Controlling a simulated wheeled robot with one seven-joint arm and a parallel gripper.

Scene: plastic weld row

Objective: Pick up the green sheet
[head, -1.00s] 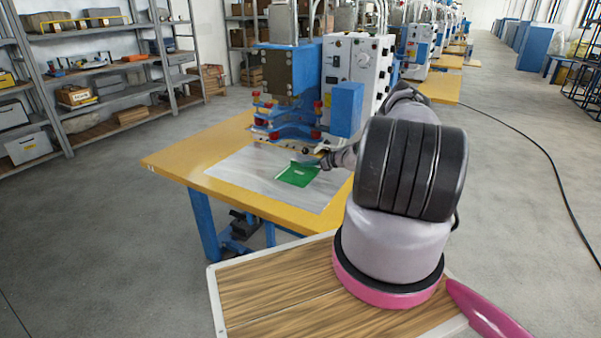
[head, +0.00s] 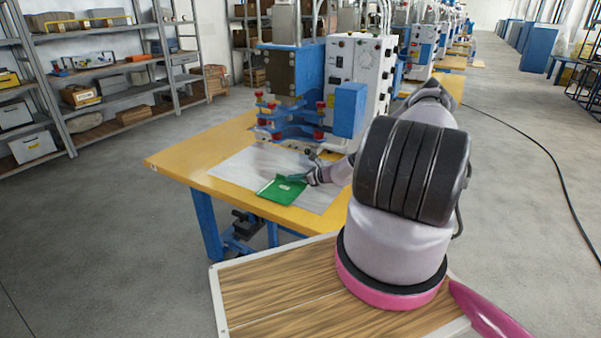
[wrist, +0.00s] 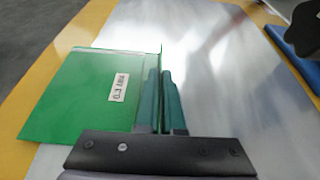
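The green sheet (head: 279,191) with a small white label is over the front part of the metal plate on the yellow table. In the wrist view the sheet (wrist: 78,98) lies to the left of my fingers, its label reading sideways. A thin upright edge on its right side runs between the two teal fingertips. My gripper (wrist: 161,75) is closed on that edge; in the head view my gripper (head: 301,179) is at the sheet's right side. I cannot tell whether the sheet is clear of the plate.
The grey metal plate (head: 237,170) covers much of the yellow table (head: 178,157). A blue and white welding machine (head: 360,75) stands just behind it. A wooden-topped surface (head: 275,295) is in front. Shelves (head: 105,60) stand at the left.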

